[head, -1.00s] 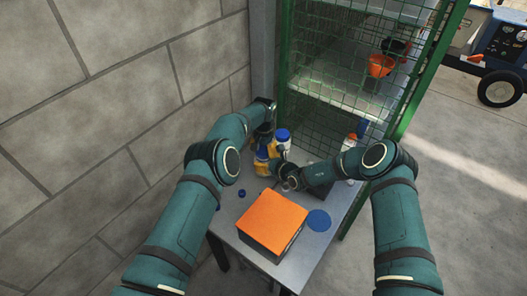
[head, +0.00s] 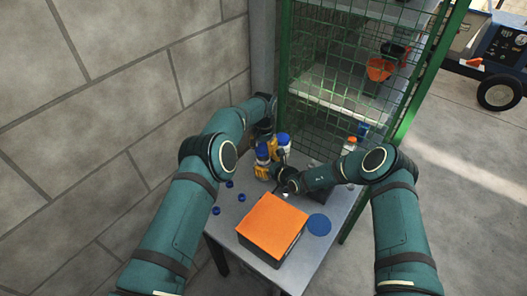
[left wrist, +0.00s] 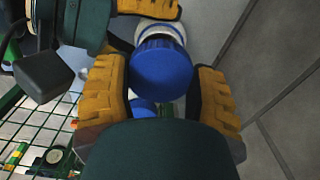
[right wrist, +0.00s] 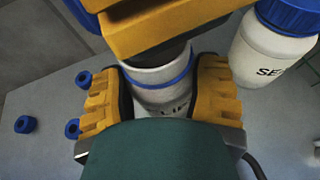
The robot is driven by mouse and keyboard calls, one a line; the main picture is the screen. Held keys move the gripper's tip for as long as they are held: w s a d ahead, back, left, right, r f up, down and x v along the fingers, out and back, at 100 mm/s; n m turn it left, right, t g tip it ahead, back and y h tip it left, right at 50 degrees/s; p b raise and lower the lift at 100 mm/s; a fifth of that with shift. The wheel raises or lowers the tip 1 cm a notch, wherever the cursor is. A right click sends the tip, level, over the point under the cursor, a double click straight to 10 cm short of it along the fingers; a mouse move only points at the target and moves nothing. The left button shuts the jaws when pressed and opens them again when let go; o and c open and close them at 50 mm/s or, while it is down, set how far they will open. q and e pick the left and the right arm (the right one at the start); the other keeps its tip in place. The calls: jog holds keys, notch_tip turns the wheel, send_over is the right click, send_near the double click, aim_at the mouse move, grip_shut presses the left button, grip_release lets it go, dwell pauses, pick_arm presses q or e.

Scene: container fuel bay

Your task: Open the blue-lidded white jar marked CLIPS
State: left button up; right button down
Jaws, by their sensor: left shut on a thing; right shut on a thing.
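The white jar (right wrist: 172,104) stands between my right gripper's yellow fingers in the right wrist view. Part of its dark lettering and a blue band around it show. My right gripper (right wrist: 170,97) is shut on the jar's body. My left gripper (left wrist: 160,98) comes down from above, with its fingers on either side of the jar's blue lid (left wrist: 162,66); it is shut on the lid. A second white jar (right wrist: 268,52), lettered "SE" with the rest cut off, stands close by with a blue lid.
An orange-topped box (head: 270,223) and a flat blue disc (head: 319,224) are on the table (head: 235,228) in front. Several small blue caps (head: 229,184) lie to the left. A green mesh rack (head: 320,130) and the block wall (head: 130,90) bound the back and left.

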jog(key=shift+c, duration=0.7)
grip_release()
jog(key=shift+f, duration=0.1)
jog(key=shift+s+d, duration=0.1)
